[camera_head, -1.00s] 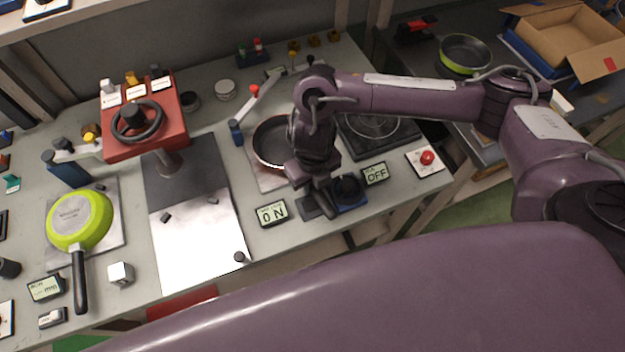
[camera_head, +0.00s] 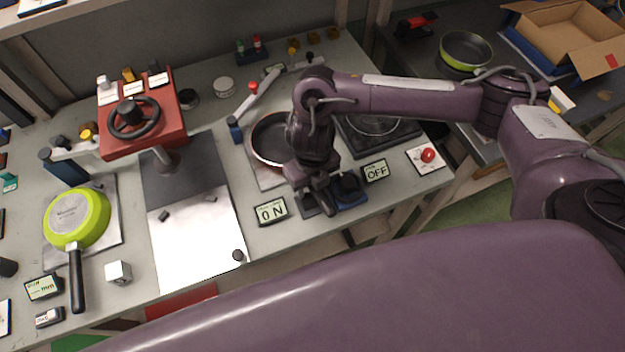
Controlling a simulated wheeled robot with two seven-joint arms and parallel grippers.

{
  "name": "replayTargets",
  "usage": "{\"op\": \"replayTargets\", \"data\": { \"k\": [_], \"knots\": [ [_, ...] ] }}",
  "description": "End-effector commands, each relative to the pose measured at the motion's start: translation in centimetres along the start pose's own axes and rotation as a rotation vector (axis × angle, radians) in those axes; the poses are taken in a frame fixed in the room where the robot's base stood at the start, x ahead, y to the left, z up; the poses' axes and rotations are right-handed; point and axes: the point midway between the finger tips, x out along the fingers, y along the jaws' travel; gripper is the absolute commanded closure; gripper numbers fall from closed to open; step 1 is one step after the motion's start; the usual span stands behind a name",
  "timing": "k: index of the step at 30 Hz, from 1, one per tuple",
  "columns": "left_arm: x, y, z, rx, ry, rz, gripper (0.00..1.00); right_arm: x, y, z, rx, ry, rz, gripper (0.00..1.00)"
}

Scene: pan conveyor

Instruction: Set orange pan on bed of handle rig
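The orange pan (camera_head: 262,146), dark inside with an orange rim, lies on a grey plate (camera_head: 263,176) in the middle of the bench. My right arm hides its right side and its handle. My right gripper (camera_head: 325,203) points down just right of and in front of the pan, over a dark and blue fixture (camera_head: 350,196) that looks like part of the handle rig. I cannot see whether its fingers hold the handle. My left gripper is not in view.
A display reading 0 N (camera_head: 271,211) and one reading OFF (camera_head: 376,171) flank the fixture. A red press with a wheel (camera_head: 145,137), a green pan (camera_head: 77,219) and a red button (camera_head: 428,155) stand around. A hob (camera_head: 376,138) lies behind my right arm.

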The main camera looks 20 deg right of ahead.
Motion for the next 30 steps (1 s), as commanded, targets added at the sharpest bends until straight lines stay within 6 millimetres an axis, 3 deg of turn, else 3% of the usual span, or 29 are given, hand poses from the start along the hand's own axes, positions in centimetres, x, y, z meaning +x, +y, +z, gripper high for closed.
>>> {"op": "replayTargets", "data": {
  "k": [22,26,30],
  "knots": [
    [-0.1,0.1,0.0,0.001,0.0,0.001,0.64,-0.3,-0.8,0.5,0.006,-0.01,-0.016,0.51],
    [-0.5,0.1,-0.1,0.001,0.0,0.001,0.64,-1.6,-0.7,0.5,0.005,-0.012,-0.017,0.51],
    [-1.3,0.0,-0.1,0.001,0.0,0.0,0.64,-4.0,-0.6,0.6,0.003,-0.015,-0.016,0.51]
  ]
}}
